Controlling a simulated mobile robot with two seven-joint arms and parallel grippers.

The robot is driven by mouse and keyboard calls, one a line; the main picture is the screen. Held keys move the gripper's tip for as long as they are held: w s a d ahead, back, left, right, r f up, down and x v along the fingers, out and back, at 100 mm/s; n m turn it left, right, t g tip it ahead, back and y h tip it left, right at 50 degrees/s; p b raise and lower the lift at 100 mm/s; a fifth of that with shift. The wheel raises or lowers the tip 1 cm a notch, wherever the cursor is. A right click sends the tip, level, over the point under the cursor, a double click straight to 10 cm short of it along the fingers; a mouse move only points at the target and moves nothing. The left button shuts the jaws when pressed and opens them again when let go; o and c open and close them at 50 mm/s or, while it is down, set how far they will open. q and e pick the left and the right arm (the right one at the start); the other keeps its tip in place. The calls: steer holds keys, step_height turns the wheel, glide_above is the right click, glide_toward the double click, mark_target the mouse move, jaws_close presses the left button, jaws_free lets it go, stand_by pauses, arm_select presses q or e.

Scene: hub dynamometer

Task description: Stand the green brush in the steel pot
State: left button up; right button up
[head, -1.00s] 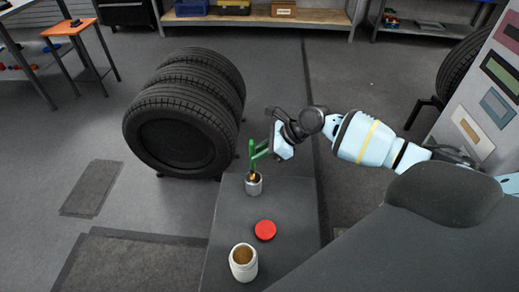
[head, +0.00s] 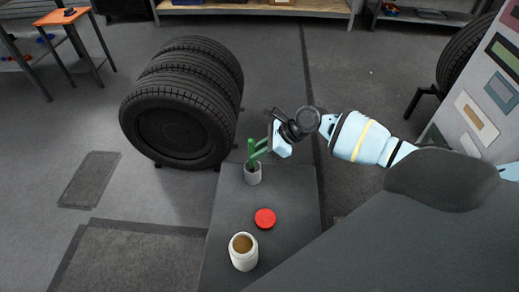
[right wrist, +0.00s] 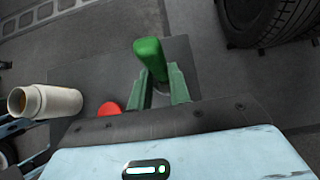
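The green brush (head: 251,148) is upright, handle up, with its lower end inside the steel pot (head: 253,177). The steel pot is a small grey cylinder at the far end of the dark bench top. My right gripper (head: 261,152) reaches in from the right, its fingers closed around the brush above the pot's rim. In the right wrist view, the brush handle (right wrist: 149,55) stands up between the two fingers (right wrist: 160,88). The brush's bristles are hidden in the pot. My left gripper does not show.
On the dark bench top (head: 225,225) are a red lid (head: 265,218) and an open white jar (head: 243,251) with brown contents, both nearer than the pot. A row of tyres (head: 185,115) stands on the floor beyond the bench to the left.

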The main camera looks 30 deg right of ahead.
steer(key=o, duration=0.5)
steer(key=shift+r, duration=0.1)
steer(key=p+v, duration=0.1)
steer(key=v, duration=0.6)
steer(key=shift+s+d+r, duration=0.2)
stand_by(0.8)
